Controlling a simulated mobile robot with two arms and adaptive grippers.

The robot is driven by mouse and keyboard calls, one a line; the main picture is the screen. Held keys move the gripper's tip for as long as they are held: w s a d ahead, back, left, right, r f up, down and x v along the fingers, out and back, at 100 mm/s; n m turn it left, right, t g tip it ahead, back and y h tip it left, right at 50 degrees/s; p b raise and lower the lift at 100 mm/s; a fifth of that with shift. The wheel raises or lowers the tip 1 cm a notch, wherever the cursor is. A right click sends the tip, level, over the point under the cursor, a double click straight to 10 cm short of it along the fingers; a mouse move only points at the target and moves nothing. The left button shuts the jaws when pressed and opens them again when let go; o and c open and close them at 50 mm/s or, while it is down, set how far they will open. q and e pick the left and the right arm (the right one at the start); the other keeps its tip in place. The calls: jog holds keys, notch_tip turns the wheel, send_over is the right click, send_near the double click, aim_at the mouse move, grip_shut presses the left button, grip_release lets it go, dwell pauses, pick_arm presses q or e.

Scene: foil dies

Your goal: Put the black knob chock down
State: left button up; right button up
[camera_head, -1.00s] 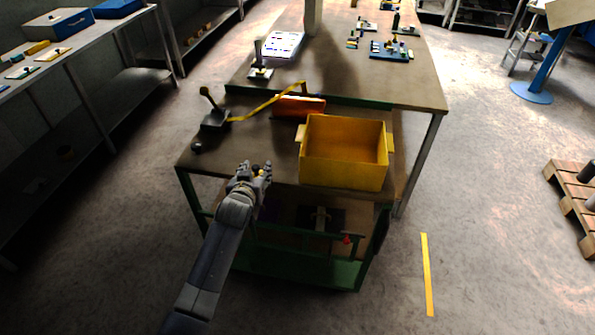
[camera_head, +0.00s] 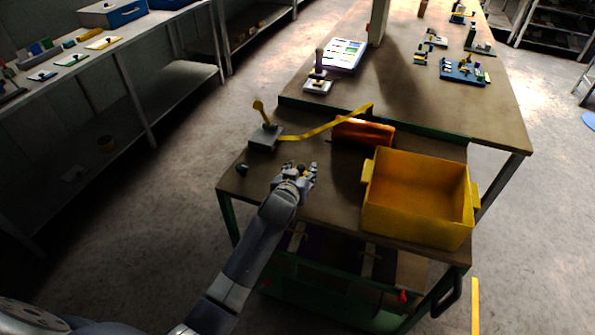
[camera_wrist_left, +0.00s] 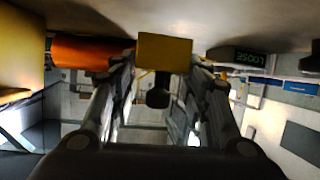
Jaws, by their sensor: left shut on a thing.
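My left gripper (camera_head: 299,170) is above the green cart's brown top (camera_head: 330,198), to the left of the yellow crate. It is shut on the black knob chock. In the left wrist view the chock shows as a yellow block (camera_wrist_left: 164,52) between the fingers, with a black knob (camera_wrist_left: 157,95) in front of it. The block is close to the brown surface; I cannot tell whether it touches. In the head view the fingers hide most of the chock. My right gripper is not in view.
The yellow crate (camera_head: 370,213) stands right of my gripper. An orange thing (camera_head: 363,132) and a yellow strip (camera_head: 325,126) lie behind. A grey block with a yellow-knobbed lever (camera_head: 264,137) and a small black thing (camera_head: 242,169) are left. A larger table (camera_head: 410,100) adjoins the cart.

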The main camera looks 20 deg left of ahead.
pick_arm(q)
jog(key=shift+f, duration=0.4)
jog(key=f+b, duration=0.1)
jog(key=s+d+b, duration=0.1)
jog(key=b, duration=0.1)
jog(key=shift+s+f, duration=0.2)
jog(key=shift+f, duration=0.2)
jog(key=shift+w+a+f, duration=0.15)
jog(key=shift+w+f, duration=0.05)
jog(key=shift+w+a, duration=0.15)
jog(key=shift+w, duration=0.05)
jog(key=shift+s, duration=0.1)
jog(key=shift+f, duration=0.1)
jog(key=o, duration=1.1)
jog(key=shift+f, duration=0.1)
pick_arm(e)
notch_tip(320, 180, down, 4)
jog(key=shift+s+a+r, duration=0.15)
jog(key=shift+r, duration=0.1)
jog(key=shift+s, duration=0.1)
